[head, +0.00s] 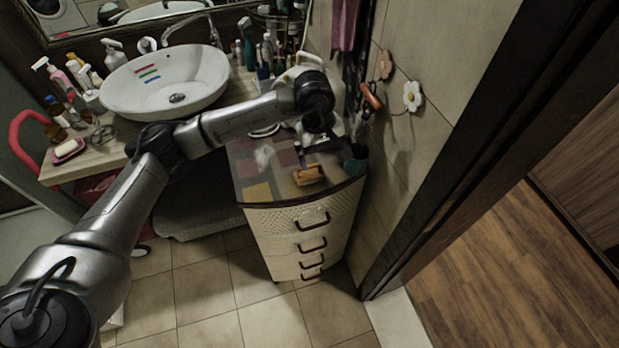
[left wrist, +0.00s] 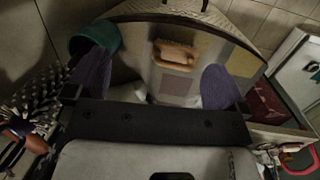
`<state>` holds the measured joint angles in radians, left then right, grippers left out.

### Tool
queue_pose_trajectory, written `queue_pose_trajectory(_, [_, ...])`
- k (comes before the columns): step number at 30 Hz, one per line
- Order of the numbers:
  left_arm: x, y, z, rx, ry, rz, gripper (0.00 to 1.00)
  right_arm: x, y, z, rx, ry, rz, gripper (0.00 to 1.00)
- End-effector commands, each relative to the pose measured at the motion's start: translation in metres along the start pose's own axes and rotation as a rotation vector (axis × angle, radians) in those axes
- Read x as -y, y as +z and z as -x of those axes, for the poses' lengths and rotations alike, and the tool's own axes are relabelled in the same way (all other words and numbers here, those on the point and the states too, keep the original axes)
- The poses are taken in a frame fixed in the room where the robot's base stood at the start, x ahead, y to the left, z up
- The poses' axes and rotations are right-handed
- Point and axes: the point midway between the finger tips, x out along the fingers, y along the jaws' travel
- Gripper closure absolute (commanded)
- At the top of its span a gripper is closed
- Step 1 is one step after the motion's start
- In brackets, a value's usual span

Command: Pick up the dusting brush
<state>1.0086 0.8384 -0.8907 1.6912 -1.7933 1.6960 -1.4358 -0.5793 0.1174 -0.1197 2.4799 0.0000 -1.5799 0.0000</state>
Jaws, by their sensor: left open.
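The dusting brush, a small block with an orange-brown wooden top (head: 309,175), lies near the front edge of the drawer cabinet's top. It also shows in the left wrist view (left wrist: 176,52), ahead of the fingers. My left gripper (head: 322,154) is open and empty above the cabinet top, just behind the brush in the head view. In the left wrist view, its two purple-grey fingers (left wrist: 158,68) stand wide apart, with the brush beyond the gap between them. The brush's underside is hidden. My right gripper does not show.
A teal cup (head: 357,161) stands right of the brush, close to one finger; in the left wrist view, the cup (left wrist: 95,40) overlaps that finger. The tiled wall (head: 405,150) borders the cabinet (head: 295,235) on the right. A white basin (head: 165,90) and bottles are to the left.

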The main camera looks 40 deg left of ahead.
Motion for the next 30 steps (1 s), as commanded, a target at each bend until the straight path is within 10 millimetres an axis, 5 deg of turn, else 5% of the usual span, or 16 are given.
queue_pose_trajectory(7, [0.022, -0.037, 0.012, -0.13, -0.122, -0.004, 0.0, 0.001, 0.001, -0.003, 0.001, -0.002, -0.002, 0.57])
queue_pose_trajectory(18, [0.031, -0.047, -0.044, -0.137, -0.13, -0.003, 0.0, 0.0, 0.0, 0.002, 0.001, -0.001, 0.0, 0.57])
queue_pose_trajectory(30, [0.034, -0.051, -0.071, -0.136, -0.13, -0.003, 0.0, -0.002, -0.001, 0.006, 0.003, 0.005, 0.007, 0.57])
